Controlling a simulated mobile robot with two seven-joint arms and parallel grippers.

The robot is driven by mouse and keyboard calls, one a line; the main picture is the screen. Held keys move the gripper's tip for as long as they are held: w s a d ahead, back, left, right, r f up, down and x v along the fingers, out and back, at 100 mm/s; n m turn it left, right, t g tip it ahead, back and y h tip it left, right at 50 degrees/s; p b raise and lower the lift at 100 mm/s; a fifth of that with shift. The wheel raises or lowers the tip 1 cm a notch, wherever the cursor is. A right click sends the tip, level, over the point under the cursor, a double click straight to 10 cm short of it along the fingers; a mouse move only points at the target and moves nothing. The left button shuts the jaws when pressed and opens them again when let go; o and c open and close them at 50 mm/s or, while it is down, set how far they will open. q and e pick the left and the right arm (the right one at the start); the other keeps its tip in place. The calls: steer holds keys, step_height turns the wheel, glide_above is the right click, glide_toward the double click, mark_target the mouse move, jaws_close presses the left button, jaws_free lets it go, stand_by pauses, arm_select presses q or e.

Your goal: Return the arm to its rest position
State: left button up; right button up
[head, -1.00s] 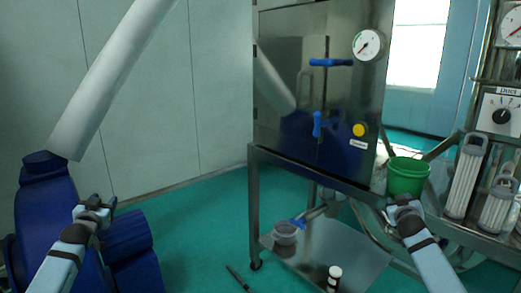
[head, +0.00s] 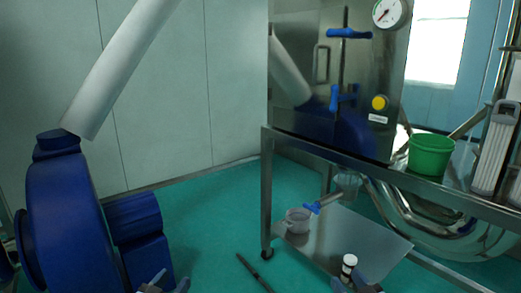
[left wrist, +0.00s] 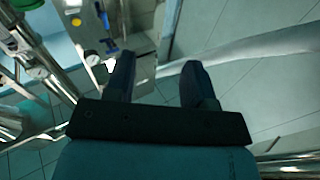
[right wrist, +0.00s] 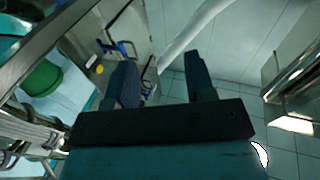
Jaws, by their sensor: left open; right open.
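My left gripper (head: 163,284) shows at the bottom edge of the head view, in front of the blue machine. In the left wrist view its two dark fingers (left wrist: 160,82) stand apart with nothing between them. Most of both arms lies below the head view's frame.
A steel cabinet (head: 300,90) with blue handles and a gauge stands on a steel frame. A green bucket (head: 430,155) is on the right-hand table. A grey cup (head: 297,220) sits on the lower shelf (head: 330,245). A dark rod (head: 254,272) lies on the open green floor (head: 205,225).

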arm_select(q)
steer(key=s+d+f+n+h+b, duration=0.1)
steer(key=s+d+h+b, duration=0.2)
steer(key=s, duration=0.8)
steer(key=s+d+f+b, duration=0.1)
steer(key=s+d+b, duration=0.4)
steer(key=s, duration=0.5)
arm_select(e)
steer(key=s+a+f+y, duration=0.1)
steer(key=s+a, duration=0.2)
steer(key=s, duration=0.4)
steer(key=s+a+m+y+p, duration=0.1)
steer(key=s+a, duration=0.2)
steer(key=s, duration=0.4)
steer(key=s+a+f+y, duration=0.1)
steer(key=s+a, duration=0.2)
steer(key=s, duration=0.4)
arm_select(q)
steer(key=s+a+r+g+y+p, duration=0.5)
steer(key=a+r+g+y+p, duration=0.1)
steer(key=p, duration=3.2)
steer(key=shift+a+r+n+g, duration=0.3)
steer(key=shift+a+r+g, duration=0.25)
steer(key=shift+a, duration=0.1)
arm_select(e)
steer(key=s+d+r+g+h, duration=0.5)
steer(key=d+r+g+h, duration=0.1)
steer(key=d+r+g, duration=0.1)
steer(key=shift+d+m, duration=0.3)
steer(key=shift+d, duration=0.3)
